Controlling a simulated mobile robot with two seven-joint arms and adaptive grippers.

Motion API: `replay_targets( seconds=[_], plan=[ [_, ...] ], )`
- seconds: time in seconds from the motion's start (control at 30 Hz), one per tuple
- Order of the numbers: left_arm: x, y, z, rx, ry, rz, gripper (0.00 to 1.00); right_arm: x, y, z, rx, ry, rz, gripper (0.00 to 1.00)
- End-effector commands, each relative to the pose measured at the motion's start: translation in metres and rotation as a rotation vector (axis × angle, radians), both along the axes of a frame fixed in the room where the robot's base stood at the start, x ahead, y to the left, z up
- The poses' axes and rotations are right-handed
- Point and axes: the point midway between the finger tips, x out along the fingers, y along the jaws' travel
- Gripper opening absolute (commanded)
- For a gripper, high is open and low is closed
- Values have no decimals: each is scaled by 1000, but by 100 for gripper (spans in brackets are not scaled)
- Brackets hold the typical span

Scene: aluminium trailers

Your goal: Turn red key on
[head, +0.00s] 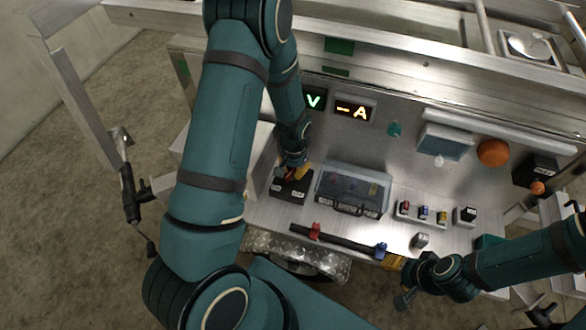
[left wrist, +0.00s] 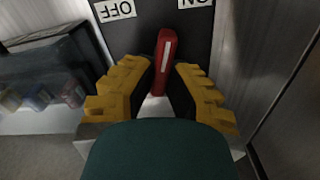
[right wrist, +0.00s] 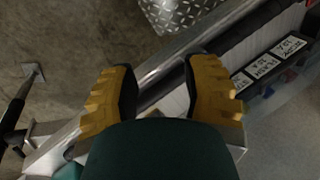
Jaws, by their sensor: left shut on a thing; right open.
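The red key (left wrist: 163,58) stands between the yellow fingers of my left gripper (left wrist: 160,80) in the left wrist view. My left gripper is shut on it. The key's bar points up the picture, leaning slightly right, between the upside-down OFF label (left wrist: 117,10) and ON label (left wrist: 195,2) on a black switch box (left wrist: 140,35). In the head view, my left gripper (head: 295,172) is over the black switch box (head: 290,190) and hides the key. My right gripper (head: 400,281) is open and empty by the front edge of the panel; its fingers also show in the right wrist view (right wrist: 160,82).
A clear-lidded case (head: 352,190) stands just right of the switch box. A black bar with red and blue clamps (head: 340,240) lies in front. Small labelled blocks (head: 423,213) sit further right. Lit V and A displays (head: 352,110) are behind.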

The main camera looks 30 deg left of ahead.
Motion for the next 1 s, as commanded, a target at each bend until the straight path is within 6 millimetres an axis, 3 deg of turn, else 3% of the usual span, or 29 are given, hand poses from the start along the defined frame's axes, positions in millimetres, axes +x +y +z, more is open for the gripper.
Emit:
replay_targets(
  seconds=[0.5,1.0],
  plan=[
    [-2,-5,-1,-1,3,-391,0,1,0,-5,0,-3,-1,47],
    [-3,-6,-1,-1,3,-497,0,1,0,-6,0,-4,-1,47]
  ],
)
